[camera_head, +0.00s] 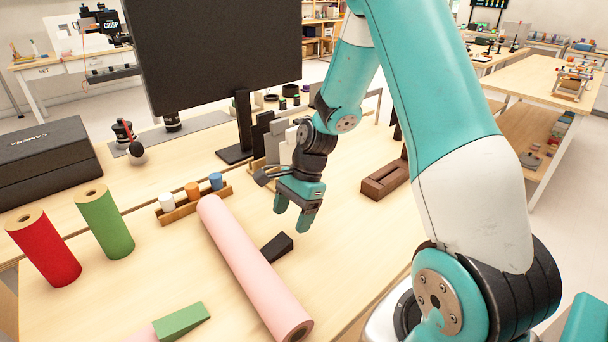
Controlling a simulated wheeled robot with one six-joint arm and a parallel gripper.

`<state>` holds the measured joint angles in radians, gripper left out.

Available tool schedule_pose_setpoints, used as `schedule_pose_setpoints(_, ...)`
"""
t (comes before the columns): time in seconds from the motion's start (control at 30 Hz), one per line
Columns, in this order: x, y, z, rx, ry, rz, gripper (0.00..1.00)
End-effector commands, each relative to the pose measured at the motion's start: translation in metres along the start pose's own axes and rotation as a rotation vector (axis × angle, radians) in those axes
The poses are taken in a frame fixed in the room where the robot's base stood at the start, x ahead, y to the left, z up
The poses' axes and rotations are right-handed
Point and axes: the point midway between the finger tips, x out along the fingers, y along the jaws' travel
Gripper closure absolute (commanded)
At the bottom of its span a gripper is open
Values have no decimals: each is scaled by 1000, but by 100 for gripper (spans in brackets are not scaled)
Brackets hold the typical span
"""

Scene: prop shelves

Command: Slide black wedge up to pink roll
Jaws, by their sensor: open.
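The black wedge (277,248) lies on the wooden table, just right of the pink roll. The long pink roll (252,268) lies on its side, running from the middle of the table toward the front edge. The wedge's left end is very near the roll; I cannot tell whether they touch. My gripper (290,220) is open and empty, fingers pointing down, above and slightly behind the wedge.
A green wedge (182,321) lies at the front left. Red (44,250) and green (105,222) rolls stand at the left. A wooden rack (188,207) of small cylinders lies behind the pink roll. A brown box (384,180) sits right. A dark monitor (215,55) stands at the back.

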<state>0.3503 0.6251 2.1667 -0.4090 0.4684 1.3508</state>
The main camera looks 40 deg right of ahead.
Motion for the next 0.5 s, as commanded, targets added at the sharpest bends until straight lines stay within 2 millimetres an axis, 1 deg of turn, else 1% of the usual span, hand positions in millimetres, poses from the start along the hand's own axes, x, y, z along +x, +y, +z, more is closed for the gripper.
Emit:
schedule_pose_setpoints(0.03,-16,-1,0,1,3,-7,28)
schedule_pose_setpoints(0.2,-60,-1,0,0,3,-6,28)
schedule_pose_setpoints(0.3,-81,-1,0,0,3,-5,28)
schedule_pose_setpoints(0.4,-97,-1,0,1,1,-4,28)
schedule_pose_setpoints(0.5,-107,-1,0,1,1,-2,28)
